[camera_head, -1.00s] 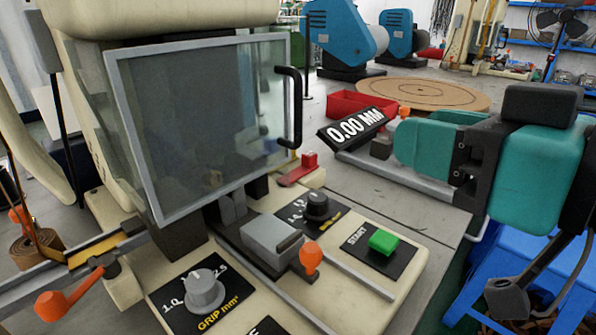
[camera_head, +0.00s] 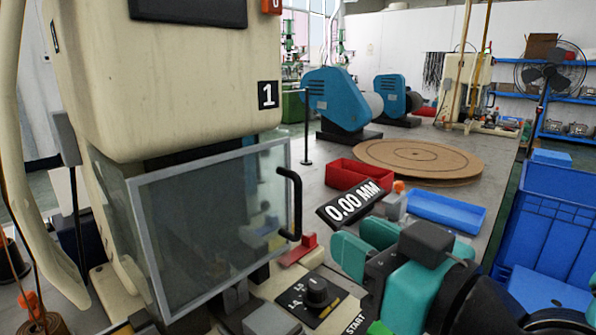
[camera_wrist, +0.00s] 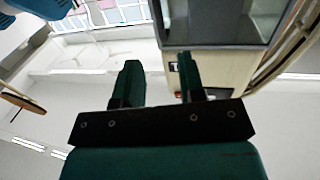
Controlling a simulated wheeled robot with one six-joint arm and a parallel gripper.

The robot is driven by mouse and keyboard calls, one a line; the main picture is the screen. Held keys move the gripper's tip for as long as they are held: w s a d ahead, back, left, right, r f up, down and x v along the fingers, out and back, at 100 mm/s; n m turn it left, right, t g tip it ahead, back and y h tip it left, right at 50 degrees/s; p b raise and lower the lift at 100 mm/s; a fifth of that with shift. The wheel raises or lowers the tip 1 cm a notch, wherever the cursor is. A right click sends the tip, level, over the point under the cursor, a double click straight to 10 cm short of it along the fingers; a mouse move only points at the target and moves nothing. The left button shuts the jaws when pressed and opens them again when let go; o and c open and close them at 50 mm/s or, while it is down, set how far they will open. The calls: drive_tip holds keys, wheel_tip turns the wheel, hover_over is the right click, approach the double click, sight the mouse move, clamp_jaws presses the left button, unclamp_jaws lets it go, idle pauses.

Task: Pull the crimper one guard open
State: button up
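The crimper one guard (camera_head: 215,220) is a clear panel in a grey frame, with a black bar handle (camera_head: 296,205) on its right edge. It stands across the front of the cream crimper (camera_head: 190,90) marked 1 and looks closed. My gripper (camera_head: 358,240), teal with a dark mount, is to the right of the handle and a little lower, apart from it in the picture. Its two fingers are spread with nothing between them, as the wrist view (camera_wrist: 160,80) shows. A cream machine with a grey-framed panel (camera_wrist: 215,22) appears beyond the fingers in the wrist view.
The 0.00 MM display (camera_head: 353,203) stands just behind my gripper. A red lever (camera_head: 297,249) and a black dial (camera_head: 317,292) lie below the handle. A red bin (camera_head: 345,174), a blue tray (camera_head: 446,209) and a round wooden board (camera_head: 420,152) are further back.

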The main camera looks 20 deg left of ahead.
sight(300, 204)
drive_tip(key=p+x, duration=0.3)
drive_tip(key=x, duration=0.8)
drive_tip(key=shift+w+a+p, duration=0.2)
drive_tip(key=shift+a+p, duration=0.05)
drive_tip(key=shift+p, duration=0.1)
drive_tip(key=shift+c, duration=0.5)
clamp_jaws()
